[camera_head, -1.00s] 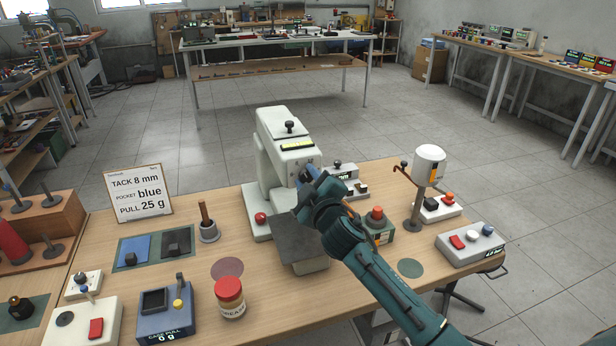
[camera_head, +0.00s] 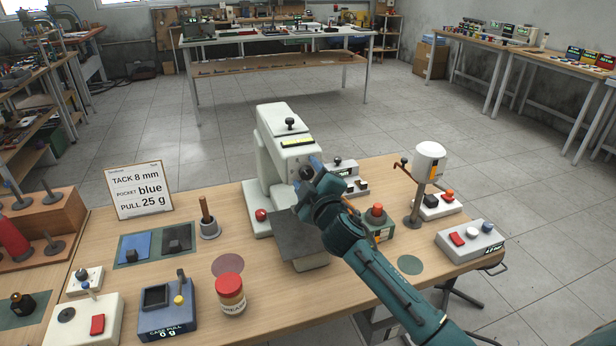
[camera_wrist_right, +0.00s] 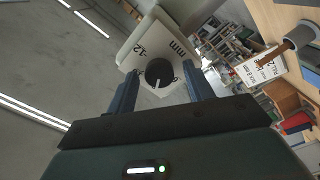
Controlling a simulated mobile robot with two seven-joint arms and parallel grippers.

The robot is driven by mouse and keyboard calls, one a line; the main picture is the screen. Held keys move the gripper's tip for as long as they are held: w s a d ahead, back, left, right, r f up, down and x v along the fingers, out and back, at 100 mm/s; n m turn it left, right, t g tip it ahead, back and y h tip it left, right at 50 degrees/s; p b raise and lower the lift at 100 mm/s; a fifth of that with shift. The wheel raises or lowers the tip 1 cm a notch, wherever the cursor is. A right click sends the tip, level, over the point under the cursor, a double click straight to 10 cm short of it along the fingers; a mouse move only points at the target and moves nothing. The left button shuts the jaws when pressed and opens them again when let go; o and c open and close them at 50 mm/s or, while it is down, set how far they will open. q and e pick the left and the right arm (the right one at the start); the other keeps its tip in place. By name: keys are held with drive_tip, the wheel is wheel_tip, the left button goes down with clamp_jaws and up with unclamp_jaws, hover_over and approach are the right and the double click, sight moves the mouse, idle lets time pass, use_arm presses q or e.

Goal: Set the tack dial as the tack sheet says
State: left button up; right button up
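The tack sheet (camera_head: 140,191) stands at the table's left back and reads TACK 8 mm, POCKET blue, PULL 25 g. The tack dial (camera_wrist_right: 159,73) is a black round knob with a white pointer line, on a pale plate of the white machine (camera_head: 277,135). In the right wrist view "12" and "mm" show on that plate; other marks are hidden or unclear. My right gripper (camera_head: 308,176) is at the machine's face. Its two blue fingers (camera_wrist_right: 161,85) stand apart on either side of the dial, with gaps between them and the knob. My left gripper is not in view.
A dark plate (camera_head: 297,235) juts from the machine below my right wrist. A button box (camera_head: 377,226) stands close to my right forearm. A jar (camera_head: 231,294), a pull gauge (camera_head: 167,312) and a blue and grey pocket mat (camera_head: 155,244) lie to the left.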

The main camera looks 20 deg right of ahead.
drive_tip(key=shift+s, duration=0.1)
use_arm(q)
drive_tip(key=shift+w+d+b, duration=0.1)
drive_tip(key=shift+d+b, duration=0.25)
drive_tip(key=shift+b, duration=0.4)
use_arm(e)
drive_tip(key=s, duration=1.3)
drive_tip(key=shift+d, duration=0.25)
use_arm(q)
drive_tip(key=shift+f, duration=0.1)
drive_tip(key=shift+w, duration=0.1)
use_arm(e)
drive_tip(key=s+a+f+m+g+y, duration=0.1)
drive_tip(key=s+a+f+m+g, duration=0.1)
drive_tip(key=s+f, duration=0.8)
drive_tip(key=s+a+f+m+g+y, duration=0.1)
drive_tip(key=s+f+m+g, duration=0.4)
drive_tip(key=s+f, duration=0.6)
wheel_tip(320, 180, down, 5)
drive_tip(key=shift+s+a+r+m+y, duration=0.2)
drive_tip(key=shift+a+m+y, duration=0.1)
drive_tip(key=shift+a+m, duration=0.55)
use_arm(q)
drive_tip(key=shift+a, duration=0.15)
use_arm(e)
drive_tip(key=shift+d, duration=0.1)
